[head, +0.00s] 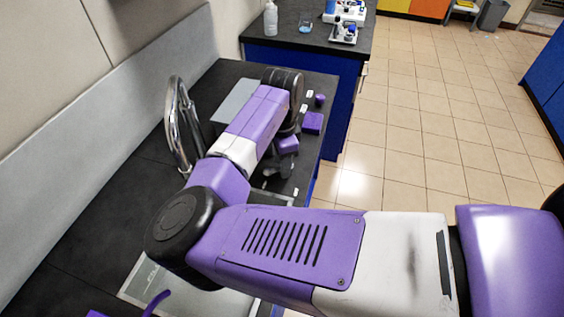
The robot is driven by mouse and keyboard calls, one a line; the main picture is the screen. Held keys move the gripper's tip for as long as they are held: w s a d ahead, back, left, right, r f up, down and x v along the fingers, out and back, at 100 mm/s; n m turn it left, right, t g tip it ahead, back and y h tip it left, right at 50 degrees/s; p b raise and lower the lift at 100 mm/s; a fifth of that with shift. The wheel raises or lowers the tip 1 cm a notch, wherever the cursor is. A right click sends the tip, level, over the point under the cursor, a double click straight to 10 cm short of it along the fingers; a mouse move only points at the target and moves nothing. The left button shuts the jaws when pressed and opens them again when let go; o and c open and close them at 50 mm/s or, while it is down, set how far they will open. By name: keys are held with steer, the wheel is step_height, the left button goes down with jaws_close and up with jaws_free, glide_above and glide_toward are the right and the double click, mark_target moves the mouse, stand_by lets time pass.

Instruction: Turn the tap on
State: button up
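The tap (173,115) is a tall, curved chrome spout at the left of the head view. It stands on the dark counter (75,235) near the back wall panel, and its lower part is partly hidden by my arm. My arm reaches across the counter and bends up beside the tap. My gripper (279,170) hangs below the wrist, to the right of the tap and apart from it. It is small and dark here, and its fingertips are not clear. I cannot make out a tap handle. No water is visible.
Purple blocks (312,122) lie right of my wrist near the counter edge. A light grey flat surface (234,101) lies behind my forearm. A second counter (285,30) holds a white bottle (270,19) and lab items. The tiled floor (420,110) at right is clear.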

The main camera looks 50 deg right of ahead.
steer(key=shift+r+b, duration=0.4)
steer(key=shift+r, duration=3.5)
